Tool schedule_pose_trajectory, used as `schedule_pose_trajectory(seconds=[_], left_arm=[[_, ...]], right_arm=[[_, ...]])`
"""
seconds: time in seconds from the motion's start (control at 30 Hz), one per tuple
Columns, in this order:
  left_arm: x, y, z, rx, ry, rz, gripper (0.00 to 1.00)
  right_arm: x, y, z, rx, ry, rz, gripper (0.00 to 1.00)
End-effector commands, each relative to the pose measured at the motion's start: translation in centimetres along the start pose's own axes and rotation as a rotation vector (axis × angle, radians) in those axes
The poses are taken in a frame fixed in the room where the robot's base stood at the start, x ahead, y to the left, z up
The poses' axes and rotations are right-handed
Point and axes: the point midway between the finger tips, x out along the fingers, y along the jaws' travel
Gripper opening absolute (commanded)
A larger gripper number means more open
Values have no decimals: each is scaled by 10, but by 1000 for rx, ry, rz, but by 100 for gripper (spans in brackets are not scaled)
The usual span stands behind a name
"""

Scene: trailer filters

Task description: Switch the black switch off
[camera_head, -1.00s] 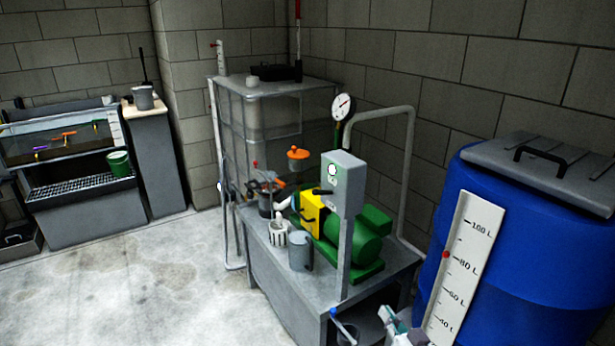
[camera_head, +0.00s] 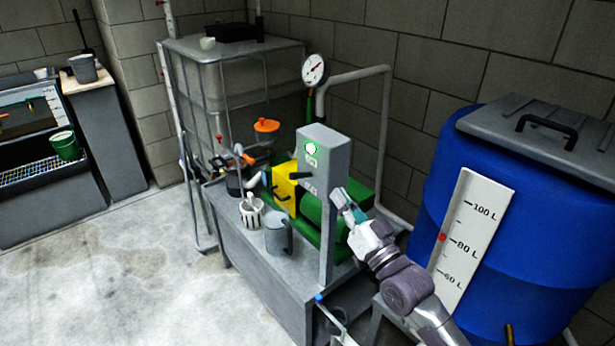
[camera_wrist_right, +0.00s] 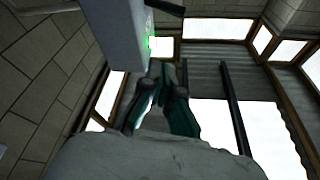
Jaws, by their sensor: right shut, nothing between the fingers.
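The grey control box (camera_head: 335,155) stands on a post at the front of the pump bench. A round green light (camera_head: 311,149) glows on its front face. A black switch (camera_head: 300,176) with a lever sticks out to the left below the light. My right gripper (camera_head: 342,198) is shut and empty, just right of the box's lower part and apart from the switch. In the right wrist view its fingertips (camera_wrist_right: 168,70) are close together below the box (camera_wrist_right: 118,30), with a dark lever (camera_wrist_right: 166,8) and green glow above. My left gripper is out of view.
A green and yellow pump (camera_head: 287,188) sits behind the box. A white basket (camera_head: 251,213) and grey jug (camera_head: 278,235) stand on the bench (camera_head: 255,270). A blue barrel (camera_head: 540,220) with a scale board is at right. The floor at left is clear.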

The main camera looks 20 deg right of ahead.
Motion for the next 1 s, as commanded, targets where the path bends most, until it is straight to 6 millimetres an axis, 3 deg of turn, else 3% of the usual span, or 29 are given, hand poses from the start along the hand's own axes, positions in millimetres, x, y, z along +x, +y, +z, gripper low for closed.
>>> schedule_pose_trajectory(seconds=[0.23,0.43,0.7,1.0], left_arm=[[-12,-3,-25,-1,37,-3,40],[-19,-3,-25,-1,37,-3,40],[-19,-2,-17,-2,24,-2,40],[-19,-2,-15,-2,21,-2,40]], right_arm=[[50,-1,-3,0,2,-1,0],[92,-1,-3,0,1,0,0],[99,0,33,0,-2,1,0],[100,0,39,-1,-1,0,0]])
